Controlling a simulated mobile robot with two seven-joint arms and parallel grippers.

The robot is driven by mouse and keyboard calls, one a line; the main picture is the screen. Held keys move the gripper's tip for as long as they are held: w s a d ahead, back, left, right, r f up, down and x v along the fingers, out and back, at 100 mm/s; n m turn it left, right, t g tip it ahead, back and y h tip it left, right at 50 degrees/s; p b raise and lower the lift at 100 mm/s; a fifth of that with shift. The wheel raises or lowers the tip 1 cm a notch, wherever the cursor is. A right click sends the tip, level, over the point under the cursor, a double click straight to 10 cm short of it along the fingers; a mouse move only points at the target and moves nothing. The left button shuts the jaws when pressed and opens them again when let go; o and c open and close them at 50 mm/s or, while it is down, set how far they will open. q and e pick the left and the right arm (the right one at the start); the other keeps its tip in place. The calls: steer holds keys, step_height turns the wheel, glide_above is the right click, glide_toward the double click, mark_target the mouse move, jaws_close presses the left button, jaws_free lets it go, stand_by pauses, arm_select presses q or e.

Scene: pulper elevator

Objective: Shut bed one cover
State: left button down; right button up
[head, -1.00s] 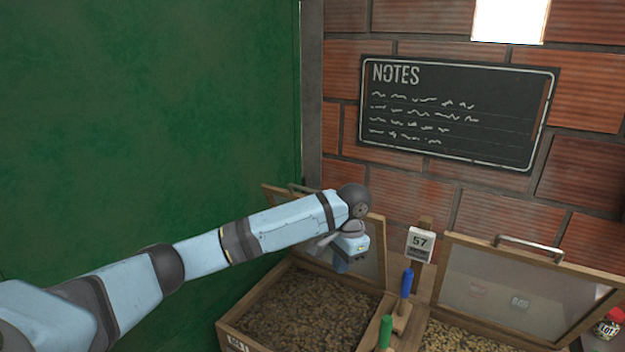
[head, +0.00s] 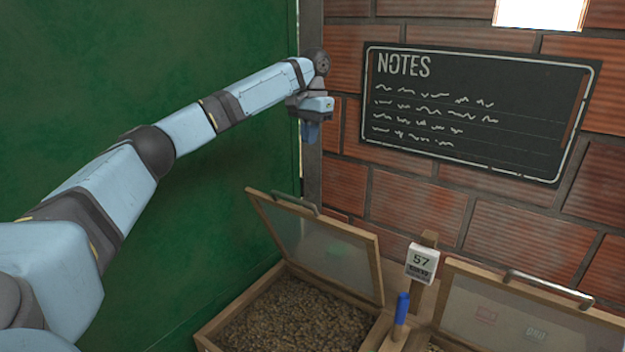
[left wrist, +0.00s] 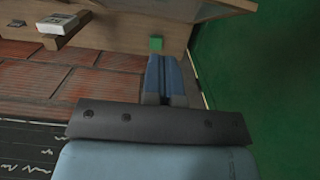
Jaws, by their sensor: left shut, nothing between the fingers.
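Two wooden beds stand by the brick wall. The left bed (head: 222,322) holds brown granular matter. Its cover (head: 318,238), a wooden frame with a clear pane and a metal handle (head: 296,203), stands open, tilted back. The right bed's cover (head: 520,315) is also raised. No number is readable on either bed now. My left gripper (head: 311,131) is shut and empty, high above and behind the left cover, close to the wall corner, apart from it. Its blue fingers show in the left wrist view (left wrist: 163,75). My right gripper is out of view.
A green wall (head: 150,60) is at left, a NOTES board (head: 480,110) on the brick wall.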

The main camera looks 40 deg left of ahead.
arm_select(q)
glide_above(297, 206)
steer(key=w, duration=0.1)
step_height(297, 206, down, 11)
steer(key=shift+f, duration=0.1)
steer(key=shift+s+f, duration=0.2)
steer(key=shift+s, duration=0.25)
steer(key=shift+d, duration=0.1)
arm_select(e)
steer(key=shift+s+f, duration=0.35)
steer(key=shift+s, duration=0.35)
arm_select(q)
steer(key=shift+f, duration=0.1)
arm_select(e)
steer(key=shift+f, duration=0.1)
